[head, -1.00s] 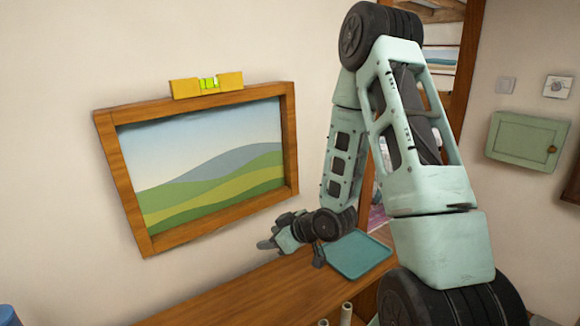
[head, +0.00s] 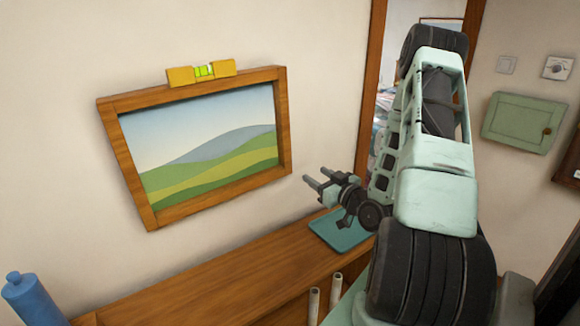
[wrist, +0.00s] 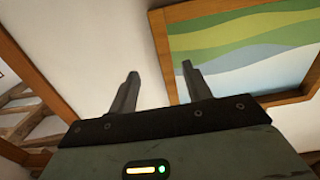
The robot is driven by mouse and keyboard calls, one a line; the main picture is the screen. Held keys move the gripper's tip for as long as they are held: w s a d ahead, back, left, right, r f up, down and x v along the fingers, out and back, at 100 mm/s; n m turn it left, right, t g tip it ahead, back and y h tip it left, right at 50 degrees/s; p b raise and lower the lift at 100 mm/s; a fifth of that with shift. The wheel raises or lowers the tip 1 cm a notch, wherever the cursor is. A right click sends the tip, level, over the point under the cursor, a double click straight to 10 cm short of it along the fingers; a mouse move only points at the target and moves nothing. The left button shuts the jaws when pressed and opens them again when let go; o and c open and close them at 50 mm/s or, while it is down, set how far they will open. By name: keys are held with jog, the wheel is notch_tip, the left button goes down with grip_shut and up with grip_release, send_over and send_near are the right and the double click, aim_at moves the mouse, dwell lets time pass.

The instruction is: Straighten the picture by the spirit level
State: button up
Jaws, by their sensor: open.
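The framed landscape picture (head: 205,142) hangs on the wall in the head view, its wooden frame (head: 138,190) looking tilted, though the slanted view makes the amount hard to judge. The yellow spirit level (head: 182,77) rests on the frame's top edge. Its green vial (head: 204,71) shows, but the bubble is too small to read surely. My gripper (head: 312,182) is open and empty, just right of the frame's lower right corner and apart from it. In the wrist view my gripper's two fingers (wrist: 158,85) are spread, with the picture (wrist: 245,50) beyond them to the right.
A wooden shelf top (head: 215,285) runs below the picture, with a teal tray (head: 338,236) on it under my gripper. A blue bottle (head: 35,300) stands at lower left. Pale tubes (head: 314,303) stand in front of the shelf. A green wall cabinet (head: 522,121) hangs at right.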

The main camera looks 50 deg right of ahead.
aim_at(288, 159)
jog(key=w+b, duration=0.1)
jog(key=b, duration=0.5)
jog(key=shift+w+d+f+b, duration=0.15)
jog(key=shift+w+f+b, duration=0.15)
jog(key=shift+w+b, duration=0.1)
jog(key=shift+w+b, duration=0.15)
jog(key=shift+b, duration=0.9)
jog(key=p+x, duration=0.1)
jog(key=x, duration=0.3)
jog(key=p+x, duration=0.1)
jog(key=x, duration=0.2)
jog(key=p+x, duration=0.1)
jog(key=x, duration=0.3)
jog(key=shift+w+r, duration=0.3)
